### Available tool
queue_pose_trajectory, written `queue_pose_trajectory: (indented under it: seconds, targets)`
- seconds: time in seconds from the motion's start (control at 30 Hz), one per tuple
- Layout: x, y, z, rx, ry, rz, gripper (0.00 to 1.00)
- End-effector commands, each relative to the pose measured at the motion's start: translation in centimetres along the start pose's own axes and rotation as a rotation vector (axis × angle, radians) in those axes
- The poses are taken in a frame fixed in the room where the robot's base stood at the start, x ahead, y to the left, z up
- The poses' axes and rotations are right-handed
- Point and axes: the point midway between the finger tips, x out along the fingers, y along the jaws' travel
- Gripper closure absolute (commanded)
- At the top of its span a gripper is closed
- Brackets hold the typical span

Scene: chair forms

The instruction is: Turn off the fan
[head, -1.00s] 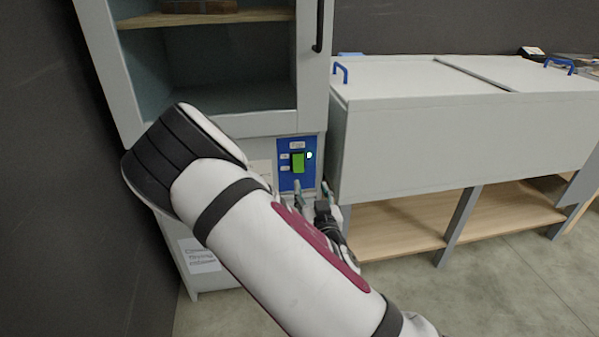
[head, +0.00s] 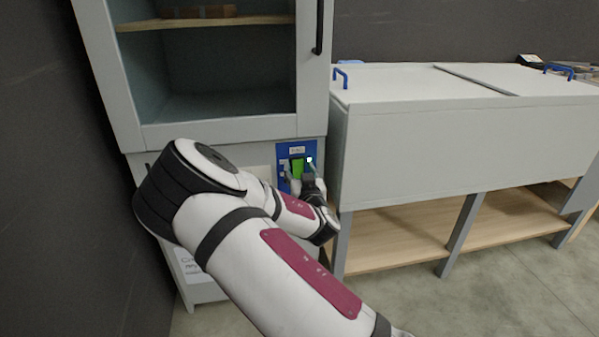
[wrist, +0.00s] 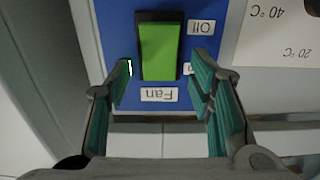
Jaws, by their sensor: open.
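The fan switch is a green rocker (head: 297,168) in a black frame on a blue panel (head: 283,153), low on the front of the grey cabinet. A small lit indicator (head: 309,160) sits beside it. In the wrist view the green rocker (wrist: 159,52) appears upside down, with a "Fan" label (wrist: 162,95) and an "Off"-like label (wrist: 201,27). My gripper (head: 302,175) is in front of the panel. In the wrist view its open teal-padded fingers (wrist: 162,100) stand on either side of the switch, with nothing between them. I cannot tell whether they touch the panel.
The cabinet (head: 230,133) has a glass door with a black handle (head: 319,27). A long grey chest (head: 430,140) with blue handles stands close on the right. A temperature sheet (wrist: 280,35) is beside the panel. Dark wall (head: 50,170) bounds the left.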

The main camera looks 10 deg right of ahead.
Motion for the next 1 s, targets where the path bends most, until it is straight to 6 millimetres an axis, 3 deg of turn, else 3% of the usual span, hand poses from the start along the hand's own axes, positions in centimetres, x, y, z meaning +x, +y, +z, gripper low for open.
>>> queue_pose_trajectory:
  seconds: [0.37,0.6,1.0]
  targets:
    - [0.60,0.05,-0.05,-0.001,0.000,0.001,0.52]
    - [0.58,0.05,-0.04,0.000,0.000,0.001,1.00]
    - [0.59,0.05,0.63,0.004,0.074,-0.001,1.00]
